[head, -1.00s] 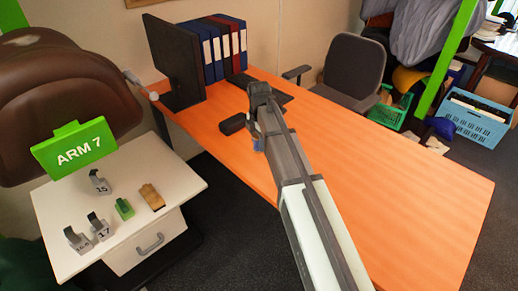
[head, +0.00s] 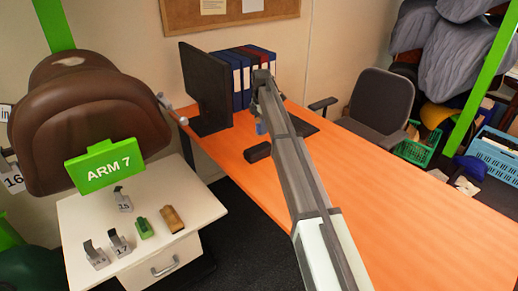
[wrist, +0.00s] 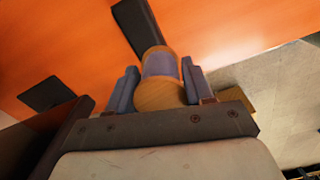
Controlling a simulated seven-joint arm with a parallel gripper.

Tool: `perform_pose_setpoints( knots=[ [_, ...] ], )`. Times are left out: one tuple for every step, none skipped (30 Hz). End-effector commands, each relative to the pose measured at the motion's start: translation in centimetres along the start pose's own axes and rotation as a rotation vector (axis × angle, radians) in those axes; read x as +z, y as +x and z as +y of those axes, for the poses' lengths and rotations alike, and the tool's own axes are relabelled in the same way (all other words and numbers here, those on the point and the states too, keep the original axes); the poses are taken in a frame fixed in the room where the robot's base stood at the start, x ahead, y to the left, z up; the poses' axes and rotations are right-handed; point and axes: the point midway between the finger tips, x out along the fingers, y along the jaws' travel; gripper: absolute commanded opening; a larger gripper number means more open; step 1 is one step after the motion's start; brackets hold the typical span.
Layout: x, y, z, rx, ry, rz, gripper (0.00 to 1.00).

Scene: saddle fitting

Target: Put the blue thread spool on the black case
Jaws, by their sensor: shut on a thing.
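The blue thread spool (wrist: 160,66) has blue-violet thread and a round wooden end. In the wrist view it sits between the two fingers of my gripper (wrist: 155,88), which is shut on it. In the head view my arm hides most of the gripper; a small blue patch (head: 260,129) shows at the arm's left edge. The black case (head: 257,152) lies on the orange desk near its left edge, just below that patch in the picture. The wrist view shows a dark long shape beyond the spool and a dark flat one at left; I cannot tell which is the case.
The orange desk (head: 400,200) holds a monitor (head: 205,85), several binders (head: 240,75) and a dark keyboard (head: 303,126) partly behind my arm. A white cabinet (head: 80,215) with small numbered items stands at left. The desk's right part is clear.

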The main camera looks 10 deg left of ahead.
Motion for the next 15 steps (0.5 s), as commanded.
perform_pose_setpoints(
  knots=[
    [0.4,-0.3,1.8,-0.002,0.018,0.000,0.21],
    [0.5,-0.4,2.4,-0.003,0.030,0.000,0.21],
    [0.6,-0.5,3.0,-0.004,0.047,0.001,0.21],
    [0.7,-0.5,3.4,-0.005,0.060,0.001,0.21],
    [0.8,-0.6,3.6,-0.007,0.076,0.001,0.21],
    [0.8,-0.6,3.9,-0.009,0.099,0.001,0.21],
    [0.8,-0.6,3.8,-0.010,0.119,0.001,0.21],
    [0.8,-0.6,3.6,-0.012,0.136,0.001,0.21],
    [0.8,-0.6,3.5,-0.013,0.156,0.001,0.21],
    [0.7,-0.6,3.4,-0.013,0.167,0.001,0.21],
    [0.7,-0.5,3.4,-0.014,0.177,0.001,0.21],
    [0.7,-0.4,3.4,-0.014,0.187,0.001,0.21],
    [0.7,-0.3,3.4,-0.014,0.192,0.001,0.21],
    [0.7,-0.1,3.4,-0.014,0.195,0.001,0.21],
    [0.7,0.3,3.4,-0.014,0.198,0.001,0.21]
  ],
)
